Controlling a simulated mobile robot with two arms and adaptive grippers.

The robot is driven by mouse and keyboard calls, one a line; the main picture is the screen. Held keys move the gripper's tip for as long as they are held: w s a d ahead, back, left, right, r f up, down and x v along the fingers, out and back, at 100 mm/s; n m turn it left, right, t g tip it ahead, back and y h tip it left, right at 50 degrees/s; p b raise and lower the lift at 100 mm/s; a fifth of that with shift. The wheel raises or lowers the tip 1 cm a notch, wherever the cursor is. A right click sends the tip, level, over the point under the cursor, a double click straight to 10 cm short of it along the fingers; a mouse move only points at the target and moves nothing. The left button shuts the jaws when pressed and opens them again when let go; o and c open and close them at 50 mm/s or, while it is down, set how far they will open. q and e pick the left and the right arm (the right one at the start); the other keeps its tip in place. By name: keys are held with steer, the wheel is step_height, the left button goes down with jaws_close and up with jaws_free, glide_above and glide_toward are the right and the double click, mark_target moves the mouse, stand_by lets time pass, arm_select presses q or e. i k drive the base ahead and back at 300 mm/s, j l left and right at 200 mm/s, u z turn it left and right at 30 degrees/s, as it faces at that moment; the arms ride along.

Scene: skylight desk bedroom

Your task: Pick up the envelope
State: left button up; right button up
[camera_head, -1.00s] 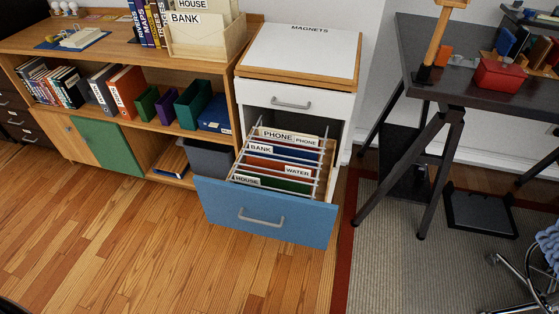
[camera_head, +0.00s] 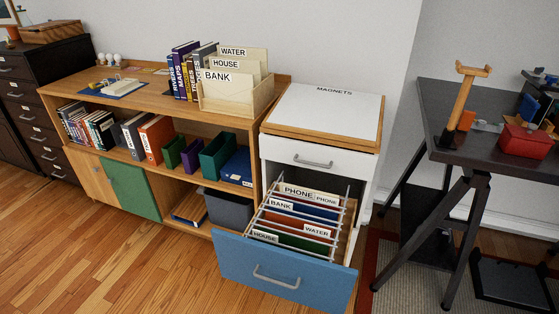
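I cannot make out a clear envelope in the head view. A pale flat item (camera_head: 122,86) lies on a blue mat (camera_head: 98,91) on top of the wooden sideboard, too small to identify. A wooden letter sorter (camera_head: 234,101) with sections labelled WATER, HOUSE and BANK stands at the sideboard's right end. An open blue-fronted file drawer (camera_head: 283,274) holds hanging folders labelled PHONE, BANK, WATER and HOUSE. Neither of my grippers is in view.
The wooden sideboard (camera_head: 150,100) holds books and binders. A white cabinet top (camera_head: 325,118) marked MAGNETS is clear. The open drawer juts into the floor space. A dark desk (camera_head: 460,135) with a red box (camera_head: 525,141) stands right. Wooden floor (camera_head: 130,260) is free at front left.

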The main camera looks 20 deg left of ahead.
mark_target(229, 86)
steer(key=i+j, duration=0.15)
steer(key=j, duration=0.25)
steer(key=i+j, duration=0.15)
steer(key=j, duration=0.25)
steer(key=i+j, duration=0.15)
steer(key=j, duration=0.3)
steer(key=i+j, duration=0.15)
steer(key=j, duration=0.25)
steer(key=z, duration=0.05)
